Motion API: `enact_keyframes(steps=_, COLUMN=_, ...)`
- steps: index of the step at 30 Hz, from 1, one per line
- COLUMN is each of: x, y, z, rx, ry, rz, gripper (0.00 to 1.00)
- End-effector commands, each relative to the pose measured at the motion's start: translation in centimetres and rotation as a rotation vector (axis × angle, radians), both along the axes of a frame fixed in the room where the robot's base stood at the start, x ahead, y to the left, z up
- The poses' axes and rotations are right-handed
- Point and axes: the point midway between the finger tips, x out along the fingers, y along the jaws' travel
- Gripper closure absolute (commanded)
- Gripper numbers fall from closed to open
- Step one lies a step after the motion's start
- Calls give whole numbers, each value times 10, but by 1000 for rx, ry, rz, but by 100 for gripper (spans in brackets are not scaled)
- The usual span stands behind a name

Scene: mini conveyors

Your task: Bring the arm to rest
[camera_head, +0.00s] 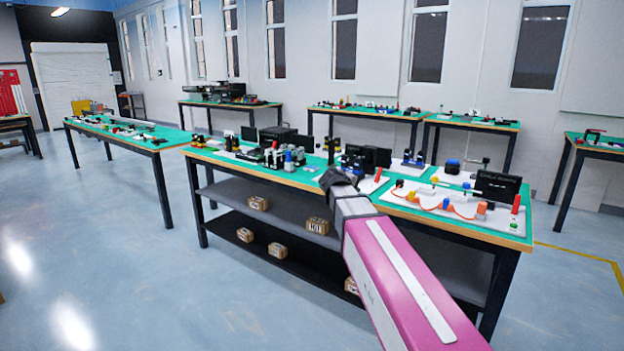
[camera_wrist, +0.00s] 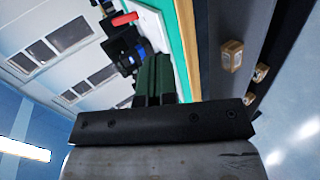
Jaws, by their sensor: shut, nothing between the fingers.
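My arm, pink and grey, reaches from the bottom right of the head view toward the front edge of the green-topped workbench (camera_head: 305,180). My gripper (camera_head: 335,178) is at its far end, dark and small there, in front of the bench edge. In the wrist view my gripper (camera_wrist: 155,75) shows its two dark fingers side by side, shut with nothing between them. The bench's wooden edge (camera_wrist: 187,45) runs beside the fingers in that view, which is turned sideways. Whether the fingers touch the bench cannot be told.
Black devices (camera_head: 367,157) and a white board with coloured parts (camera_head: 455,203) stand on the bench. Small boxes (camera_head: 257,203) lie on its lower shelves. Another green-topped table (camera_head: 130,138) stands at left. The blue-grey floor (camera_head: 110,250) at front left is clear.

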Motion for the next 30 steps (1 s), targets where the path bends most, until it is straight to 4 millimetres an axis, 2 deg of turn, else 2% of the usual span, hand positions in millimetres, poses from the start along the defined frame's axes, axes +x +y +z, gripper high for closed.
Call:
enact_keyframes(steps=8, x=-41, y=-22, z=-79, rx=195, ry=98, rz=-107, gripper=100)
enact_keyframes(steps=11, x=-68, y=-30, z=-120, rx=305, ry=155, rz=-174, gripper=100)
enact_keyframes(steps=15, x=-116, y=-40, z=-183, rx=486, ry=251, rz=-304, gripper=100)
enact_keyframes(steps=21, x=-189, y=-43, z=-255, rx=732, ry=385, rz=-507, gripper=100)
enact_keyframes(steps=24, x=-221, y=-41, z=-279, rx=831, ry=442, rz=-599, gripper=100)
enact_keyframes(steps=27, x=-244, y=-37, z=-294, rx=907, ry=485, rz=-669, gripper=100)
enact_keyframes(steps=30, x=-257, y=-35, z=-303, rx=951, ry=511, rz=-713, gripper=100)
